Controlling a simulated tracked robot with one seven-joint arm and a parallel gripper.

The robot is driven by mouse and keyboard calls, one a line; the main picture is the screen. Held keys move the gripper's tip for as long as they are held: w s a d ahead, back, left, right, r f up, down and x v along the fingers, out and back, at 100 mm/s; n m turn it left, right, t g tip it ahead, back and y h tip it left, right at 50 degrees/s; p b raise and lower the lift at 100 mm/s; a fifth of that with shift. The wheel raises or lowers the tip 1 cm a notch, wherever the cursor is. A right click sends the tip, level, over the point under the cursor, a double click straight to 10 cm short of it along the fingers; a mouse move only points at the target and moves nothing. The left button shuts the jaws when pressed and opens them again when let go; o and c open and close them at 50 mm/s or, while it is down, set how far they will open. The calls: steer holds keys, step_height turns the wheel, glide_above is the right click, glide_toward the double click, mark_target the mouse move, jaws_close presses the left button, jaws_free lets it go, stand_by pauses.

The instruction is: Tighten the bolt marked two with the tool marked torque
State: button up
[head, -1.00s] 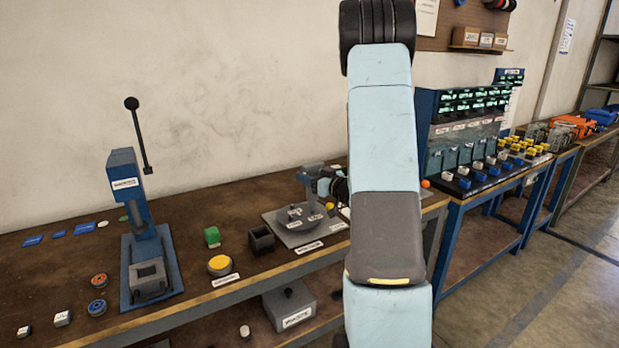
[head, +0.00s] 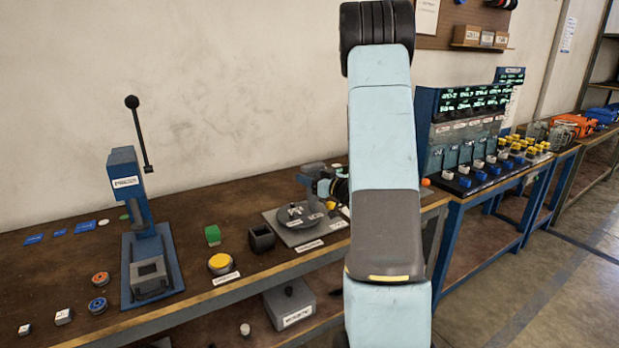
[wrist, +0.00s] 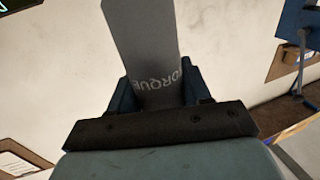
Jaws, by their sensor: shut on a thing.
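My gripper (wrist: 158,92) is shut on the grey tool marked TORQUE (wrist: 145,45) in the wrist view. The tool runs up out of the top of that view, so its far end is not seen. Small pale marks show on the disc, too small to read. I cannot make out which bolt is marked two, or whether the tool touches anything there. My arm hides the fixture's right side.
A blue press (head: 137,215) stands at left on the workbench (head: 60,270). A rack with small screens (head: 470,110) stands to the right.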

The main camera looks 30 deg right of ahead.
steer(key=shift+f, duration=0.85)
stand_by(2.1)
stand_by(0.7)
steer(key=shift+r, duration=3.6)
